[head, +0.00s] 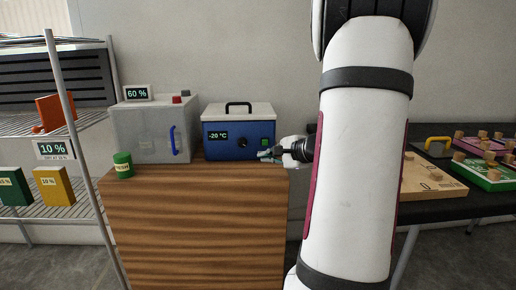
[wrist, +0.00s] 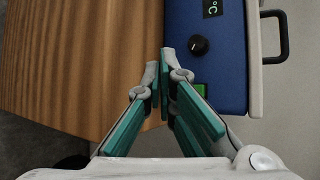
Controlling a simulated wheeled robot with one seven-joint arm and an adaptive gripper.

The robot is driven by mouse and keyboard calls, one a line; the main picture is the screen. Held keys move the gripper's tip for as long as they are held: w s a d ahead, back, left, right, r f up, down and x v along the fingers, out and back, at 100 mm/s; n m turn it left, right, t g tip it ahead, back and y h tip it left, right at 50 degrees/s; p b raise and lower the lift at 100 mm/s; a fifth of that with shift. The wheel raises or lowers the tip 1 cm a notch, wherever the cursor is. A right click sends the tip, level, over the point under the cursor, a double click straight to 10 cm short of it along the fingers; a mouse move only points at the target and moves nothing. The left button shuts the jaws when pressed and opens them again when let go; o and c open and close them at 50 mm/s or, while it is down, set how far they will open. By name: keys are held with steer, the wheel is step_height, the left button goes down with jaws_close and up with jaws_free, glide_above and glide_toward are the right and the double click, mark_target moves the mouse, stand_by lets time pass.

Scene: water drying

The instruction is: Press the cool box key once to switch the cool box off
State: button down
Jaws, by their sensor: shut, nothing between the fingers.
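The cool box (head: 238,132) is blue with a pale lid and a black handle, and stands on the wooden cabinet. Its display (head: 218,136) reads -20 °C, with a dark knob (head: 243,142) beside it. The green key (head: 264,142) is at the right of its front face. In the wrist view the key (wrist: 201,90) is lit green and partly hidden behind a finger. My gripper (head: 266,155) is shut and empty, in front of the box's lower right and near the key. In the wrist view its fingertips (wrist: 165,62) are together, close to the box front; I cannot tell whether they touch it.
A green jar (head: 123,165) is at the cabinet's (head: 190,220) front left. A wire shelf (head: 80,210) is further left. A dark table with wooden boards (head: 430,182) is right.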

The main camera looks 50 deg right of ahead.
mark_target(265, 142)
steer(key=w+d+p, duration=0.1)
steer(key=w+d, duration=0.1)
steer(key=w+d+p, duration=0.2)
steer(key=d, duration=0.1)
steer(key=shift+w+d, duration=0.2)
steer(key=shift+w, duration=0.15)
steer(key=shift+w+d, duration=0.5)
steer(key=shift+d, duration=0.15)
stand_by(1.2)
steer(key=shift+w+d, duration=0.25)
steer(key=shift+d, duration=0.05)
steer(key=shift+w+d, duration=0.35)
steer(key=shift+d, duration=0.05)
stand_by(0.9)
steer(key=shift+s+a+b, duration=0.1)
steer(key=shift+b, duration=0.3)
steer(key=shift+s+a+b, duration=0.55)
steer(key=shift+a, duration=0.05)
